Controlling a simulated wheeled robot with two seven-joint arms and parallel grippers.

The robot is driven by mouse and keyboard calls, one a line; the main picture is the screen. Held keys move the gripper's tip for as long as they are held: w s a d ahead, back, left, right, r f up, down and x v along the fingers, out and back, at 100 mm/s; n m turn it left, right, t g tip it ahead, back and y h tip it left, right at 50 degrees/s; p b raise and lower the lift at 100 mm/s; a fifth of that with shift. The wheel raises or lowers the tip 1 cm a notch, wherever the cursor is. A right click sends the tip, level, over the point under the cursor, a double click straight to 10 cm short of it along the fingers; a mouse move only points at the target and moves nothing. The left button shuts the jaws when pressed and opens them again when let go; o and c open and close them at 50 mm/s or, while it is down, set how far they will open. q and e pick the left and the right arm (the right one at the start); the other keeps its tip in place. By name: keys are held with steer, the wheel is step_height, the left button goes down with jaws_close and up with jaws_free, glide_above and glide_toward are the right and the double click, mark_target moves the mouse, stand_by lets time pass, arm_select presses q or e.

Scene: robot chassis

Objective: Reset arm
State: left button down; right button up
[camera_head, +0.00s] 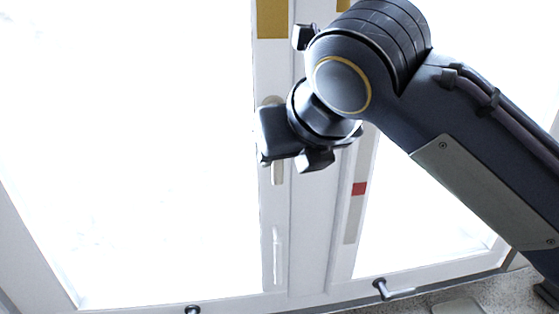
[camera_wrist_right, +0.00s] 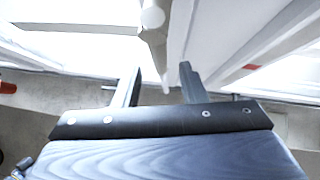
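My right arm comes in from the right in the head view and reaches to the white door frame. My right gripper (camera_head: 282,138) is in front of the frame's middle post, and its fingertips are hidden there. A pale door handle plate (camera_head: 278,172) shows partly above and below it. In the right wrist view my right gripper (camera_wrist_right: 160,78) has its two dark fingers apart, with nothing clamped. A white handle with a rounded end (camera_wrist_right: 153,18) is just beyond the fingertips; its lower part lines up with the gap. I cannot tell whether they touch. My left gripper is not in view.
White-framed glazed doors (camera_head: 308,215) fill the head view, with very bright panes. A red square (camera_head: 359,189) marks the right door. The wrist view shows grey floor (camera_wrist_right: 60,105) and a red object (camera_wrist_right: 7,87) at the left.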

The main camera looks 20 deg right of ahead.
steer(key=v, duration=0.2)
steer(key=shift+s+r, duration=0.25)
steer(key=shift+s, duration=0.05)
steer(key=s+f+n+g+y+b, duration=0.1)
steer(key=s+f+n, duration=0.2)
steer(key=f+n, duration=0.8)
steer(key=s+d+f+n+g+y+b, duration=0.1)
steer(key=s+f+n+y, duration=0.1)
steer(key=f+n, duration=1)
steer(key=s+f+n+g+y+b, duration=0.1)
steer(key=s+f+n, duration=0.3)
steer(key=f+n, duration=0.8)
steer(key=shift+s+d+f+b, duration=0.3)
steer(key=shift+f+b, duration=0.25)
steer(key=shift+f, duration=0.4)
